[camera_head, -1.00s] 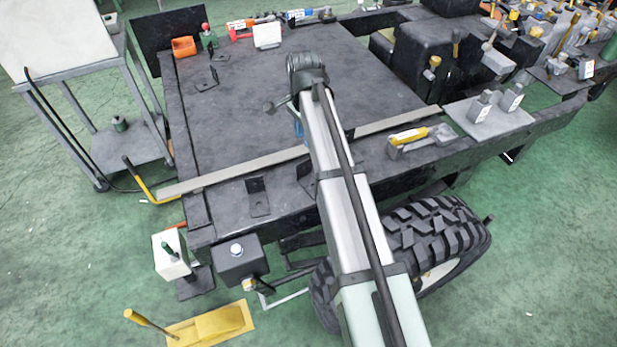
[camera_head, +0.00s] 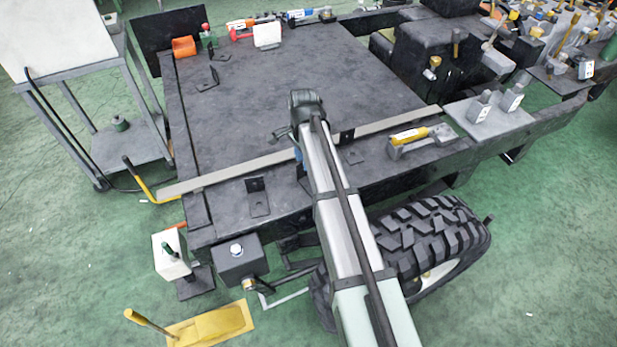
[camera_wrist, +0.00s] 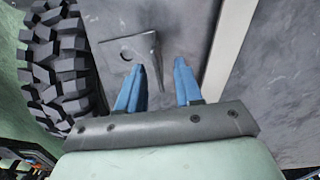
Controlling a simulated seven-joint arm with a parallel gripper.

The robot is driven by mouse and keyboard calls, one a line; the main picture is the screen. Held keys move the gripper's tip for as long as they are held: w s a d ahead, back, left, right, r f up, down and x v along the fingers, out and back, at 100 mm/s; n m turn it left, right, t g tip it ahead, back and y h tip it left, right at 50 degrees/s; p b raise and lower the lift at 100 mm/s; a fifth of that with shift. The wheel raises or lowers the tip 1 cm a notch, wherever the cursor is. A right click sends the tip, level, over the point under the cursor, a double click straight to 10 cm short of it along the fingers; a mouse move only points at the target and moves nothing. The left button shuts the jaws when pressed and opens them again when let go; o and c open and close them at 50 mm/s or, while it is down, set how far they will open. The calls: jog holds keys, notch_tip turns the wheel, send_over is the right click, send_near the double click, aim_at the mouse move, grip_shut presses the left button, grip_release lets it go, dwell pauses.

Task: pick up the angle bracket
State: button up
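In the wrist view a grey angle bracket (camera_wrist: 125,53) lies on the dark plate. Its flat leg has a round hole, and its other leg stands up near the blue fingertips. My gripper (camera_wrist: 157,65) is open, its two blue fingers apart, with the standing leg showing between or just beyond them; contact cannot be told. In the head view several dark angle brackets show: one at the front (camera_head: 258,197), one at the back left (camera_head: 206,80), and one just right of my arm (camera_head: 354,157). Another by my gripper is mostly hidden by my arm.
A long pale strip (camera_head: 225,175) crosses the deck behind the front brackets. A yellow-and-grey tool (camera_head: 410,137) lies to the right. A treaded wheel (camera_head: 425,245) sits below the front edge. The deck's middle (camera_head: 260,110) is clear.

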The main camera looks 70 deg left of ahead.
aim_at(304, 176)
notch_tip(304, 176, down, 4)
jog(key=shift+d+f, duration=0.1)
jog(key=shift+c, duration=0.2)
grip_shut()
